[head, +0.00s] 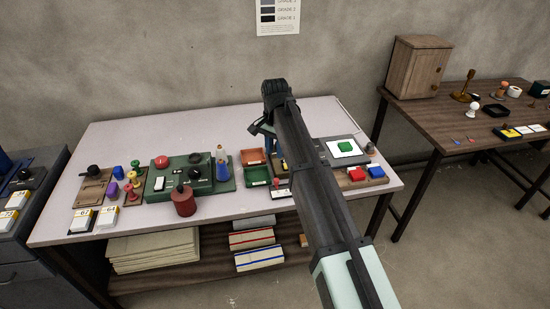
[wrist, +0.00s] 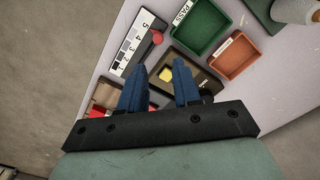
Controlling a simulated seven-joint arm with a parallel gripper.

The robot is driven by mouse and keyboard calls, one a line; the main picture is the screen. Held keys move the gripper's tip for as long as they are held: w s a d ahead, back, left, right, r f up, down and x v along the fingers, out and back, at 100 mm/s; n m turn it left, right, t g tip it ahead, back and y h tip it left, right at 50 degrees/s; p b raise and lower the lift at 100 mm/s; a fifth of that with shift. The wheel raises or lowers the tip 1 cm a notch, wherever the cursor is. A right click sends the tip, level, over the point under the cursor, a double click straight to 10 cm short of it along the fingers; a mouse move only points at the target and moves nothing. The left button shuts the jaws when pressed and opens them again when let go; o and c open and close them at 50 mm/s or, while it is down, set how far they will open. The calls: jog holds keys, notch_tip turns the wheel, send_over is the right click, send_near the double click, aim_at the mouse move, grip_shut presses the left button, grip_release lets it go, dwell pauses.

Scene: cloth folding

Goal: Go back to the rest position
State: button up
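My gripper shows in the wrist view (wrist: 159,65) as two blue fingers standing apart, with nothing held between them. A small yellow piece (wrist: 167,75) shows in the gap, beyond the fingers on a dark and brown holder; it looks apart from them. In the head view my arm reaches up over the light table (head: 130,135), and its wrist end is above the back middle part. The fingers are mostly hidden there behind the arm.
Below stand a green PASS tray (wrist: 200,28), an orange tray (wrist: 236,57) and a numbered scale (wrist: 131,45). Left on the table are a green control box (head: 160,186) and a red canister (head: 184,203). A wooden cabinet (head: 415,68) stands on the right table. Air above the tables looks clear.

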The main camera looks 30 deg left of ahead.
jog(key=shift+r, duration=0.55)
jog(key=s+d+f+g, duration=0.2)
jog(key=s+d+f, duration=0.6)
jog(key=s+f, duration=0.1)
jog(key=s+d+f+g+h, duration=0.1)
jog(key=s+d+f+g, duration=0.15)
jog(key=d+f, duration=2.95)
jog(key=s+d+f, duration=0.4)
jog(key=s+d, duration=0.2)
jog(key=s, duration=0.1)
jog(key=s+d+f+g, duration=0.1)
jog(key=s+d+f, duration=0.3)
jog(key=s+d, duration=0.2)
jog(key=s+d+f+g+y, duration=0.1)
jog(key=s+d+f, duration=0.2)
jog(key=s+d, duration=0.4)
jog(key=s, duration=0.3)
jog(key=shift+f, duration=0.4)
